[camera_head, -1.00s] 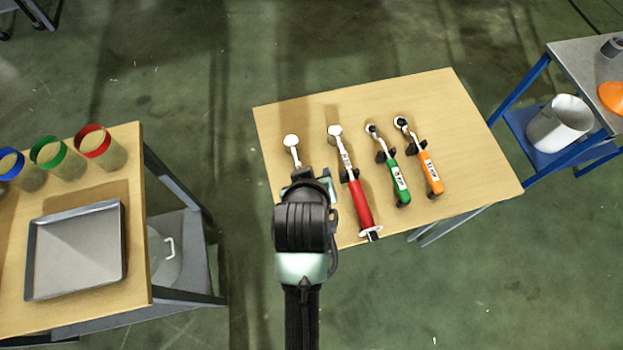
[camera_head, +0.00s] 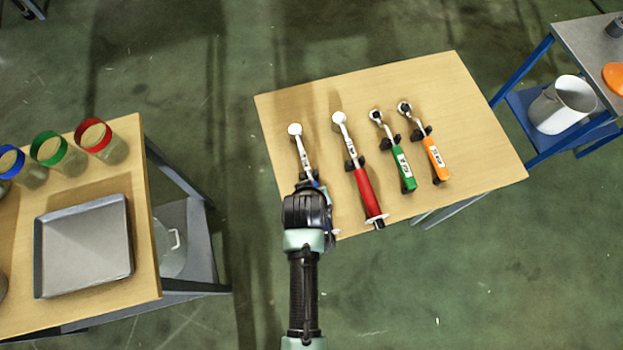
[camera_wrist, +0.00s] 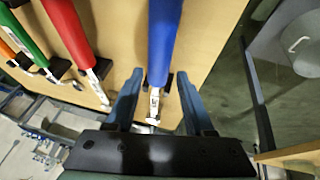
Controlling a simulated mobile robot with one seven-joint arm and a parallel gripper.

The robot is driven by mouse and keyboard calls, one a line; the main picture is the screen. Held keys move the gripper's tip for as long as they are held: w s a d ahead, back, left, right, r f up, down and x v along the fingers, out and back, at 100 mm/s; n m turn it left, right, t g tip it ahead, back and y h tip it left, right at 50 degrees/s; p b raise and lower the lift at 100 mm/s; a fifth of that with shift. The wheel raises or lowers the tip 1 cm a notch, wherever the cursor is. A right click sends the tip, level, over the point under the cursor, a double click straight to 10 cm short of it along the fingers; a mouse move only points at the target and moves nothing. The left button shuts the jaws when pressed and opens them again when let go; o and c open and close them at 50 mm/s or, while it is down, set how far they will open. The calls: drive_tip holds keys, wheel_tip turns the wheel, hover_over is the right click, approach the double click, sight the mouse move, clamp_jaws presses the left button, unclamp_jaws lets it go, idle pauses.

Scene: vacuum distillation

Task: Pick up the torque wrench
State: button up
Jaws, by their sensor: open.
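Several wrenches lie side by side on the wooden table. The leftmost is a blue-handled torque wrench (camera_head: 304,158) with a round white head; my arm hides most of its handle in the head view. In the wrist view its blue handle (camera_wrist: 164,40) and metal shaft lie between my fingers. A similar long wrench with a red handle (camera_head: 367,190) lies to its right. My gripper (camera_wrist: 160,78) is open, with one finger on each side of the blue wrench near where handle meets shaft. I see no grip on it.
A green-handled wrench (camera_head: 403,168) and an orange-handled wrench (camera_head: 436,160) lie farther right, on small black holders. The right part of the wooden table (camera_head: 487,150) is clear. A left table holds a metal tray (camera_head: 84,247) and colour-rimmed cups. A white pitcher (camera_head: 560,106) stands far right.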

sight(310, 177)
drive_tip(key=shift+w+x, duration=0.15)
drive_tip(key=shift+x, duration=1)
drive_tip(key=shift+w+x, duration=0.15)
drive_tip(key=shift+x, duration=0.95)
drive_tip(key=shift+r, duration=0.15)
clamp_jaws()
drive_tip(key=shift+w+r, duration=0.15)
